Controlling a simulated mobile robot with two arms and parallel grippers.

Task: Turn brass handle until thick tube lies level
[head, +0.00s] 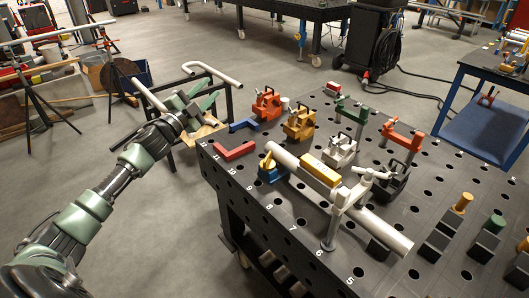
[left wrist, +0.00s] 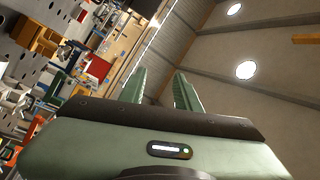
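The thick tube (head: 383,229) is pale silver and runs diagonally across the dark perforated table in the head view. A yellow block, like a spirit level (head: 319,170), lies along its top. Near its far left end stands a small blue base (head: 272,177) with a brass handle (head: 267,161). A silver clamp on a post (head: 333,222) stands by the tube's middle. I cannot tell whether the tube is level. My left gripper (head: 203,99) is open and empty, off the table's left side, well apart from the brass handle. Its green fingers (left wrist: 160,90) show spread in the left wrist view. My right gripper is not visible.
Red, brass, silver and black clamps (head: 299,122) stand behind the tube. Dark blocks with coloured pins (head: 487,243) stand at the table's right. A bent silver tube (head: 215,75) on a black frame is beside my left gripper.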

